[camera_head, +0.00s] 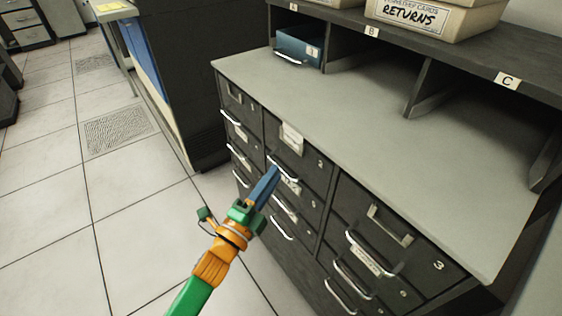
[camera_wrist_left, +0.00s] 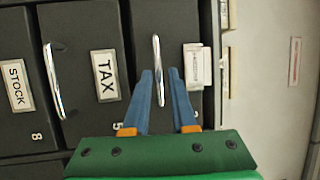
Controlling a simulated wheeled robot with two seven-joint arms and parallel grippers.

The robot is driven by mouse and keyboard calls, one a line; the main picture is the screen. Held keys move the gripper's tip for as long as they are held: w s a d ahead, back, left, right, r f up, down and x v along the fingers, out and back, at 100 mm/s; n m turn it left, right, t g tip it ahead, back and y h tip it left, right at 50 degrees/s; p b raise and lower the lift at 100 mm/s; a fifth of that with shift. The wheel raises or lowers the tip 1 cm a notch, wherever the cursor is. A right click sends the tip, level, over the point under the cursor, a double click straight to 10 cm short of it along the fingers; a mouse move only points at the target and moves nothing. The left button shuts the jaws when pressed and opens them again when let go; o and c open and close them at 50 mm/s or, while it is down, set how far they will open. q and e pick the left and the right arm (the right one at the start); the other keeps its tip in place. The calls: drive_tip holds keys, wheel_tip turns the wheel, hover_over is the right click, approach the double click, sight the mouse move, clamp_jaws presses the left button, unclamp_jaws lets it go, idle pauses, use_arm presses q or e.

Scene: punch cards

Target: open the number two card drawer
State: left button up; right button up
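The number two drawer (camera_head: 308,160) is the top drawer of the middle column in the dark cabinet, and it is closed. It has a white label card (camera_head: 291,137) and a silver bar handle (camera_head: 283,172) near its lower edge. My left gripper (camera_head: 272,172) has blue fingers and reaches this handle from the front. In the left wrist view the fingers are apart, and the handle (camera_wrist_left: 157,60) lies between their tips. I cannot tell whether either finger touches it. The label card (camera_wrist_left: 194,66) shows beside the handle there. My right gripper is not in view.
The TAX drawer (camera_wrist_left: 88,70) lies just below, closed. Drawer three (camera_head: 415,245) is in the right column. The grey countertop (camera_head: 350,120) above is bare, with a blue tray (camera_head: 300,47) in a cubby behind. The tiled floor (camera_head: 60,220) at the left is clear.

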use_arm(q)
drive_tip(key=x, duration=0.3)
drive_tip(key=shift+w+d+f, duration=0.1)
drive_tip(key=shift+w+d, duration=0.1)
drive_tip(key=shift+w, duration=0.15)
drive_tip(key=shift+s, duration=0.1)
clamp_jaws()
idle(0.9)
